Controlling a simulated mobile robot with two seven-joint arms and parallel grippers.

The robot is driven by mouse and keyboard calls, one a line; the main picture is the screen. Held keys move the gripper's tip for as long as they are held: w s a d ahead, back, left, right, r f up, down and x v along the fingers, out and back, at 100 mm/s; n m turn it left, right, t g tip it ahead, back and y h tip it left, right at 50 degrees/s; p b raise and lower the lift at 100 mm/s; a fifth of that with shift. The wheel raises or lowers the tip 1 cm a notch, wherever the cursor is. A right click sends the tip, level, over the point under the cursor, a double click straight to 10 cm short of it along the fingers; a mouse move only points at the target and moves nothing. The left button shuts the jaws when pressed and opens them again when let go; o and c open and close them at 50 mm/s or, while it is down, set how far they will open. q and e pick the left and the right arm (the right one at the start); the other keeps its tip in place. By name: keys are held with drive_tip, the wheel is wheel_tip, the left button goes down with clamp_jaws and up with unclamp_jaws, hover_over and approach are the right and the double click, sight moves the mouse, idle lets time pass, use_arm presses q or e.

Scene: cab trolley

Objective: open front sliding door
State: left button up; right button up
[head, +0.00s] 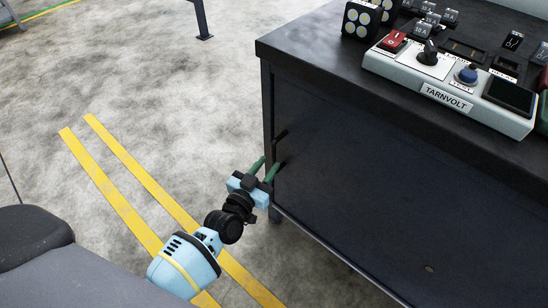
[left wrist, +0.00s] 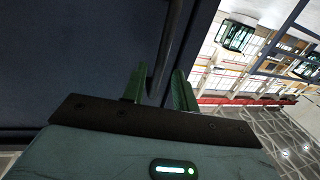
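The cabinet's dark front door panel (head: 385,205) fills the front below the worktop and looks closed. Near its left edge is a dark bar handle (head: 281,134), partly hidden by my gripper in the head view. My left gripper (head: 267,168), light blue with green fingers, is at this handle. In the left wrist view, the handle (left wrist: 169,45) runs down towards the gap between the two fingers (left wrist: 162,90). The fingers are apart, one on each side of the bar. Whether either touches it cannot be told. My right gripper is not in view.
A control box labelled TARNVOLT (head: 450,88) with switches and a lamp block (head: 361,19) stand on the black worktop (head: 330,58). Yellow floor lines (head: 130,190) cross the grey floor left of the cabinet, which is mostly clear. A dark seat-like shape (head: 32,236) is at lower left.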

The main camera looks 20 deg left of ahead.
sight(273, 159)
use_arm(q)
drive_tip(key=shift+w+d+b, duration=0.2)
drive_tip(key=shift+w, duration=0.85)
drive_tip(key=shift+w+d+b, duration=0.15)
drive_tip(key=shift+w+b, duration=0.05)
drive_tip(key=shift+w, duration=0.85)
clamp_jaws()
